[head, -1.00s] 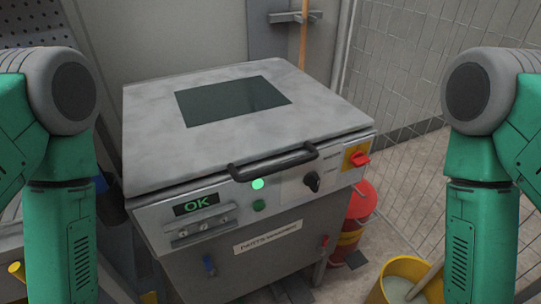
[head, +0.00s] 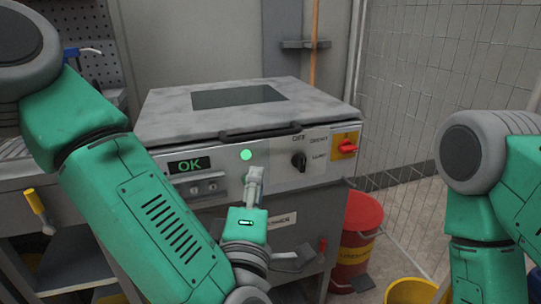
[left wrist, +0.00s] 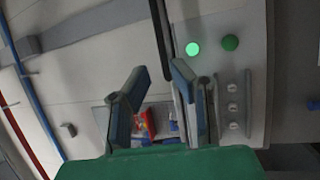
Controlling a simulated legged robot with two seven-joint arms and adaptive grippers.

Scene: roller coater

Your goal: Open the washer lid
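The washer is a metal cabinet with a grey lid (head: 165,122) that lies shut on top, with a dark window in it. A black bar handle (head: 260,132) runs along the lid's front edge. My left gripper (head: 255,172) is in front of the control panel, just below the handle in the head view. In the left wrist view its two fingers (left wrist: 160,85) stand apart with nothing held. The black handle (left wrist: 160,35) shows just beyond the fingertips there; I cannot tell whether it touches them. My right gripper is out of view; only part of the right arm shows.
The front panel has a lit green light (head: 246,155), a green OK display (head: 189,165), a black knob (head: 299,161) and a red switch (head: 347,146). A red bin (head: 358,235) and a yellow bucket (head: 412,291) stand at right, before a wire mesh.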

